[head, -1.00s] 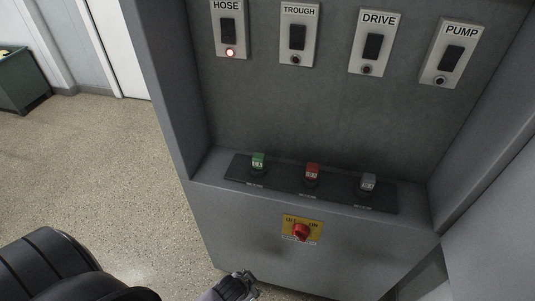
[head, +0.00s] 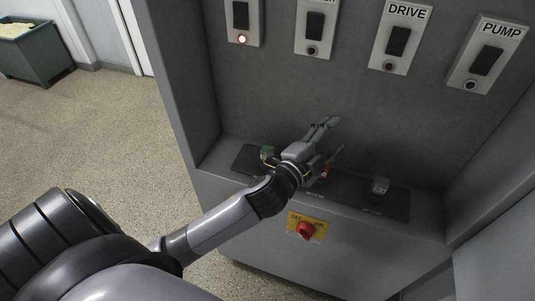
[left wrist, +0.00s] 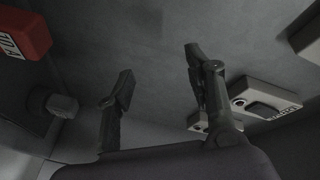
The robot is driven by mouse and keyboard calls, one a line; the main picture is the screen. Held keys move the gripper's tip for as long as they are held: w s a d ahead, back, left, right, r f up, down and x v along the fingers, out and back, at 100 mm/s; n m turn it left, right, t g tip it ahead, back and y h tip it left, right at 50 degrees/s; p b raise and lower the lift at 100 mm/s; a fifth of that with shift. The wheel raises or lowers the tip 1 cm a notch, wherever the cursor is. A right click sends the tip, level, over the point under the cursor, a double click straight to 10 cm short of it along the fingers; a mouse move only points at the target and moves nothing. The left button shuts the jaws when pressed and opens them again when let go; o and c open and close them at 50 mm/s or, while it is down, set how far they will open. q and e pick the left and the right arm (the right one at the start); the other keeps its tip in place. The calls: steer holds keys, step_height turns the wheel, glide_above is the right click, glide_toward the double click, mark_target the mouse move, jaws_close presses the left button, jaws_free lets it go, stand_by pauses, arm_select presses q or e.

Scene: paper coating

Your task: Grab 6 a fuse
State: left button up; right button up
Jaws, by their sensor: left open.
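My left gripper (head: 333,138) is open and empty over the strip, partly hiding the red fuse. In the left wrist view its two fingers (left wrist: 158,65) are apart with nothing between them. My right gripper is not in view.
Switch plates are on the back panel above, including DRIVE (head: 402,40) and PUMP (head: 488,60). A red knob on a yellow plate (head: 306,230) is on the cabinet front. Side walls bound the recess. A green bin (head: 38,55) stands at far left.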

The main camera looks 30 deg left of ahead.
arm_select(q)
steer(key=d+r+m+g+h, duration=0.2)
steer(key=d+r+m+h, duration=0.95)
steer(key=m, duration=0.55)
steer(key=m+g+y, duration=1.3)
steer(key=m+g, duration=0.2)
steer(key=m, duration=0.6)
glide_toward(267, 148)
step_height(267, 148, down, 5)
steer(key=b, duration=0.8)
steer(key=shift+w+f+b, duration=0.1)
steer(key=shift+b, duration=0.2)
steer(key=shift+g, duration=0.3)
steer(key=f+b, duration=0.2)
steer(key=f, duration=0.1)
steer(key=d+f+b, duration=0.1)
steer(key=f, duration=0.1)
steer(key=shift+w+d+f+b, duration=0.15)
steer(key=shift+w+f+b, duration=0.05)
steer(key=shift+f+b, duration=0.2)
steer(key=shift+r, duration=0.1)
